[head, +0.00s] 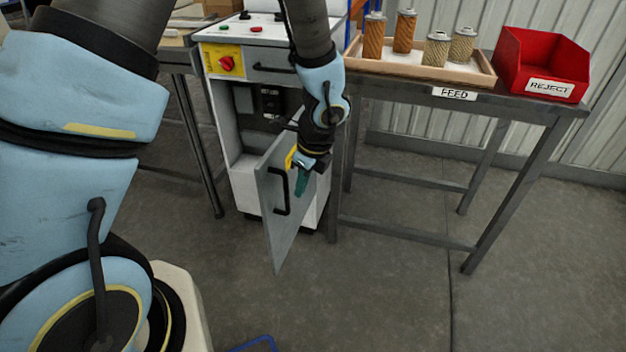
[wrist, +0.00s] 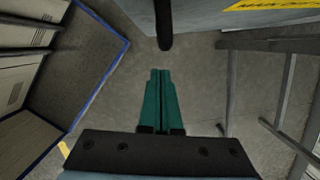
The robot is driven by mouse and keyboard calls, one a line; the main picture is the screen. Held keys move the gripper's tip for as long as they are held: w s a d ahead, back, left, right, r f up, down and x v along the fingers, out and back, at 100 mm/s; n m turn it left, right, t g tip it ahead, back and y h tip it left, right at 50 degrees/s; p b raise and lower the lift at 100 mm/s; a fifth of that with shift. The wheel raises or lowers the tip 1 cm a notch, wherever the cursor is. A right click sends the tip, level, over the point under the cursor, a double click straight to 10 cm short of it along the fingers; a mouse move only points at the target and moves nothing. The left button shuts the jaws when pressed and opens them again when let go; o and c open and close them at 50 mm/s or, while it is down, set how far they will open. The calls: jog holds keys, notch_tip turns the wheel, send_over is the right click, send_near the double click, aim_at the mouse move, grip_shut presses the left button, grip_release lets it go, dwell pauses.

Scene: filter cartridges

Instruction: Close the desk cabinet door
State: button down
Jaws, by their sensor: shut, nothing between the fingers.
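The desk cabinet (head: 233,170) is white, with its lower front open and dark parts showing inside. Its grey door (head: 277,225) stands swung out toward me, with a black bar handle (head: 279,192) on the face I see. My gripper (head: 301,184) points down close to the door, to the right of the handle. Its teal fingers (wrist: 160,98) are together and empty in the wrist view. There, a dark bar (wrist: 163,25), probably the handle, lies beyond the fingertips beside a grey panel (wrist: 215,14) with a yellow label. I cannot tell whether the gripper touches the door.
A dark table (head: 530,105) on the right carries a wooden tray (head: 420,72) with several filter cartridges and a red reject bin (head: 545,60). Its legs stand close to the cabinet's right side. The floor (head: 370,290) in front is mostly clear. Blue floor edging (wrist: 100,78) shows at left in the wrist view.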

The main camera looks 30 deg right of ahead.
jog(key=shift+w+a, duration=0.45)
jog(key=shift+w, duration=0.25)
jog(key=shift+w+a, duration=0.1)
